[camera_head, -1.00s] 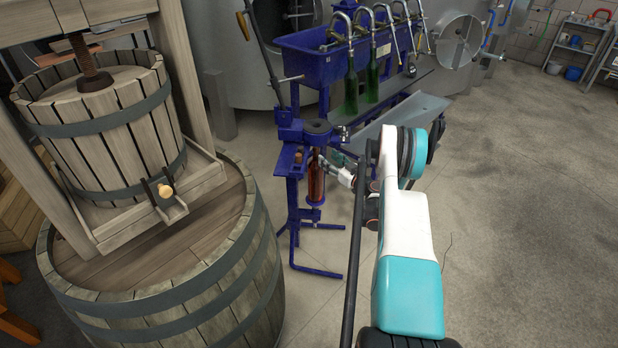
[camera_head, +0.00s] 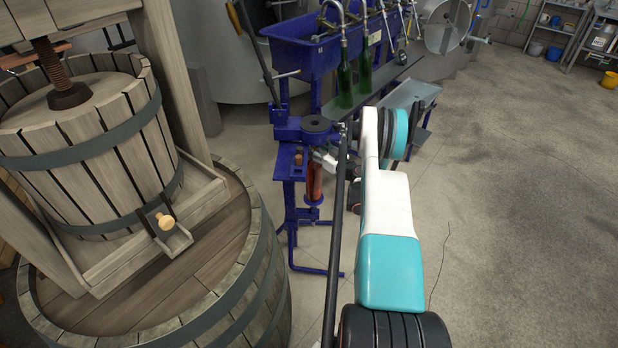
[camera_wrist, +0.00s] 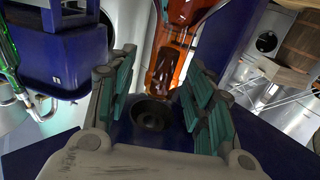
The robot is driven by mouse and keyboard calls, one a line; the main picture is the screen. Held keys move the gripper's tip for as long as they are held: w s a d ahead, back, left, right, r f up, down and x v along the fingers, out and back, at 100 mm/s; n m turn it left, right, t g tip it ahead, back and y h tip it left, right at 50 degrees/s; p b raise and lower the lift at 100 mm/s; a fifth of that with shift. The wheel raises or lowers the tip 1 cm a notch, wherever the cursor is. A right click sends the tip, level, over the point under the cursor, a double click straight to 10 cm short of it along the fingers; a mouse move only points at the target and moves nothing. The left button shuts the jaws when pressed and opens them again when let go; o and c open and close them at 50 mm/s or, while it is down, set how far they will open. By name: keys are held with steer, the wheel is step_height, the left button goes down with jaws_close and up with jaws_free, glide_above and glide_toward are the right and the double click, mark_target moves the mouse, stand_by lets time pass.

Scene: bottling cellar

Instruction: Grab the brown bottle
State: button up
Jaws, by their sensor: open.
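The brown bottle (camera_head: 315,182) stands upright in the blue floor corker (camera_head: 289,200), below its round head. My gripper (camera_head: 325,160) is beside the upper part of the bottle, on its right, and partly covers it. In the wrist view the bottle (camera_wrist: 178,45) is an amber, see-through shape at the top middle. My gripper (camera_wrist: 160,78) is open there, with one green-padded finger on each side. The bottle's near end shows beyond and between the fingertips. I see no clear contact. The bottle's full length is not visible in the wrist view.
A blue filler trough (camera_head: 300,48) with green bottles (camera_head: 345,88) stands behind the corker. A wooden barrel (camera_head: 262,250) bearing a press (camera_head: 85,130) is close on the left. A grey sloping tray (camera_head: 411,95) is behind my arm.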

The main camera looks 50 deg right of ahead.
jaws_close()
steer(key=shift+w+r, duration=0.1)
steer(key=shift+r, duration=0.15)
stand_by(0.3)
